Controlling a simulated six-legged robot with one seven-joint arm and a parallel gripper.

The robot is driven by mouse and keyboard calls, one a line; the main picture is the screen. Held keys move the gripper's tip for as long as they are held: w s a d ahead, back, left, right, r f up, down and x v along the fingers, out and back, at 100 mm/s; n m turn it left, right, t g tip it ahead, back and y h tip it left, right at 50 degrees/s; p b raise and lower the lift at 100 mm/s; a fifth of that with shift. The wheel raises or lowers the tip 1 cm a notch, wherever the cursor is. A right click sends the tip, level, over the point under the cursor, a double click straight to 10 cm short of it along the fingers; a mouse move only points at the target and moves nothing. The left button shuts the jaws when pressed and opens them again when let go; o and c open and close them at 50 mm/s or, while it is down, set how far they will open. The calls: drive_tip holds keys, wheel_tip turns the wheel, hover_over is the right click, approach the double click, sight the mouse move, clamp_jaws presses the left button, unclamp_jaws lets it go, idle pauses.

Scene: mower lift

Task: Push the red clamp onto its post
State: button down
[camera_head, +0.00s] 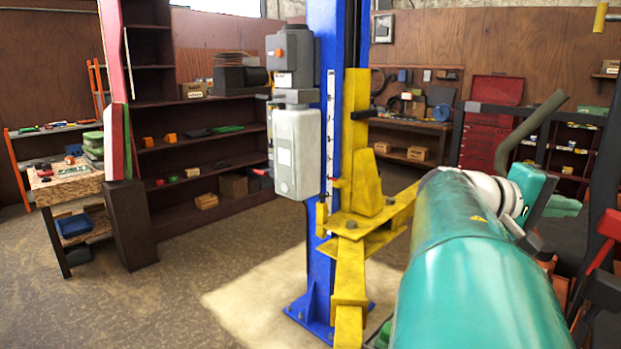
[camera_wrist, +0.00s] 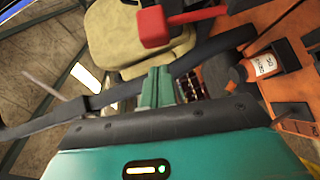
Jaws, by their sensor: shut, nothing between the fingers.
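A red block with a red arm (camera_wrist: 154,27), which looks like the clamp, is at the top of the wrist view. It lies beyond my gripper's fingertips and apart from them. A red part (camera_head: 601,256) at the right edge of the head view may be the same piece, but I cannot tell. My gripper (camera_wrist: 158,72) shows its green fingers together, with nothing between them, in front of a black bar. In the head view my gripper (camera_head: 567,207) is at the right, partly hidden by my arm. I cannot make out the clamp's post for sure.
A black bar (camera_wrist: 205,50) crosses the wrist view close to my fingers. The blue lift column (camera_head: 325,235) with yellow brackets (camera_head: 357,215) stands left of my arm.

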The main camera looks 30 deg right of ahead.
sight(605, 215)
drive_tip(key=s, duration=0.2)
drive_tip(key=shift+s+d+f, duration=0.1)
drive_tip(key=shift+s+f, duration=0.1)
drive_tip(key=shift+s, duration=0.1)
drive_tip(key=shift+s+d+r, duration=0.1)
drive_tip(key=shift+s+d+r+m+t+y, duration=0.15)
drive_tip(key=shift+s+m+t+y, duration=0.2)
drive_tip(key=shift+s, duration=0.2)
drive_tip(key=shift+s+d+r+m+t+y, duration=0.15)
drive_tip(key=shift+s+m+t+y, duration=0.15)
drive_tip(key=shift+s+m, duration=0.2)
drive_tip(key=s+d+f+m+t+y, duration=0.1)
drive_tip(key=s+f+m+t+y, duration=0.2)
drive_tip(key=s+t, duration=0.4)
drive_tip(key=shift+s+d+m, duration=0.35)
drive_tip(key=shift+s+m, duration=0.4)
drive_tip(key=shift+f, duration=0.1)
